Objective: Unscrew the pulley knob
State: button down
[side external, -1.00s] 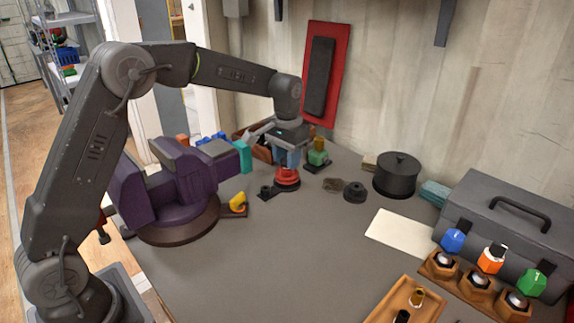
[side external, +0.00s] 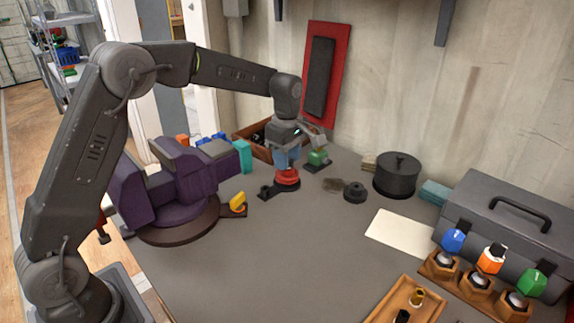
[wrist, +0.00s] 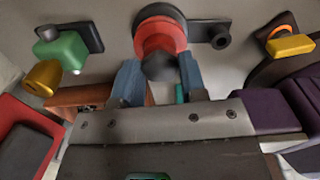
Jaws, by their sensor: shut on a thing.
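The red pulley (side external: 287,176) stands on a dark base on the grey bench, below my gripper (side external: 287,163). In the wrist view the red pulley (wrist: 160,36) shows at top centre, with a dark grey faceted knob (wrist: 160,67) at its near end. The two blue fingers of my gripper (wrist: 160,78) are on either side of the knob and shut on it. In the side view the fingers hide the knob. I cannot tell how far it is threaded on.
A purple vise (side external: 165,185) stands left of the pulley, with a yellow-handled part (side external: 237,202) beside it. A green block (side external: 317,157) is close on the right. A wooden box (side external: 250,140) is behind.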

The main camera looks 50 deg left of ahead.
jog(key=n, duration=0.5)
jog(key=c, duration=0.6)
grip_release()
jog(key=shift+c, duration=0.5)
